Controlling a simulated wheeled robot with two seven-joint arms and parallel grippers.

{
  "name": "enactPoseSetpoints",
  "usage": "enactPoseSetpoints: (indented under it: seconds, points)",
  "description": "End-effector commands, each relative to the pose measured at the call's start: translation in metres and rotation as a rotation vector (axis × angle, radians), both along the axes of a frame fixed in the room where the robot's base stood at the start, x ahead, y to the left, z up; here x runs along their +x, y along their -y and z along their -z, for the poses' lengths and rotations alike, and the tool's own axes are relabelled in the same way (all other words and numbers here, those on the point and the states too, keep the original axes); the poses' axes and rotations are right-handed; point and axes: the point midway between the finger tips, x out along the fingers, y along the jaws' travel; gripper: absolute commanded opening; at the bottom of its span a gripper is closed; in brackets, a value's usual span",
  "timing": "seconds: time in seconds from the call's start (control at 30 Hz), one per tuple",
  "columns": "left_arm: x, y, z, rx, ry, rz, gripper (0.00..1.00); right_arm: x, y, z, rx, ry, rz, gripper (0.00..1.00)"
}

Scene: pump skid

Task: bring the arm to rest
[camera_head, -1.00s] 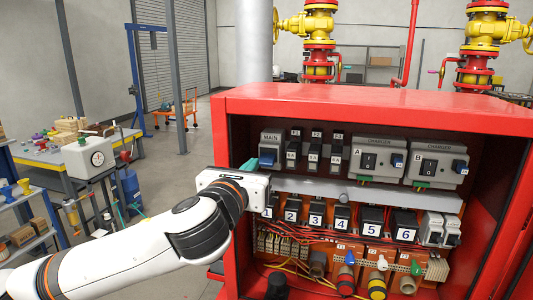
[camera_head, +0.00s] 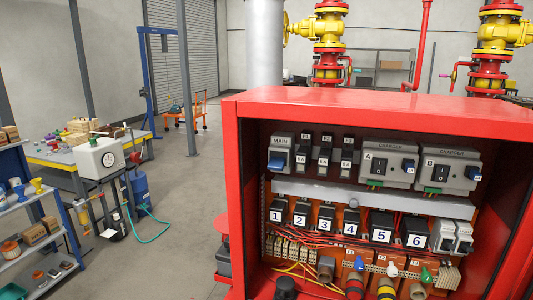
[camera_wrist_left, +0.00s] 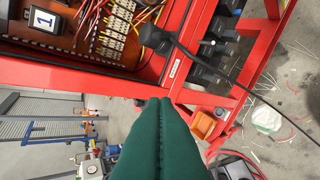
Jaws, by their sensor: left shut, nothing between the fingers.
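My left gripper (camera_wrist_left: 160,103) shows in the left wrist view as two dark green fingers pressed together, with nothing between them. Its tips lie in front of the lower red frame of the electrical cabinet (camera_wrist_left: 75,76) in that picture; whether they touch it I cannot tell. The same open-fronted red cabinet (camera_head: 400,107) fills the right side of the head view. Neither arm shows in the head view, and my right gripper is in neither view.
The cabinet holds a MAIN switch (camera_head: 280,152), chargers (camera_head: 388,163) and numbered black blocks (camera_head: 325,217). A shelf (camera_head: 55,242) stands at left.

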Motion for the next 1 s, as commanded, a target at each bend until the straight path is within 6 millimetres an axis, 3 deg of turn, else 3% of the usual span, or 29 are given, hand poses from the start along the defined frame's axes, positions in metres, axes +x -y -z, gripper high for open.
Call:
enactPoseSetpoints:
  seconds: [0.03,0.1,0.3,0.7,1.0]
  points:
    - [-0.02,-0.012,0.026,-0.093,-0.104,-0.098,0.0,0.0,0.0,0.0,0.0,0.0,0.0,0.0]
    - [-0.046,-0.03,0.055,-0.208,-0.226,-0.245,0.0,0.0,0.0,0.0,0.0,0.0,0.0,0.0]
    - [-0.113,-0.071,0.11,-0.411,-0.47,-0.611,0.0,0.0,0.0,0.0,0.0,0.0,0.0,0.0]
    - [-0.218,-0.125,0.16,-0.558,-0.697,-1.134,0.0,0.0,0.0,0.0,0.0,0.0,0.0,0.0]
    - [-0.202,-0.121,0.265,-0.539,-0.727,-1.145,0.0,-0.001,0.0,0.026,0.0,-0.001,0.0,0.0]
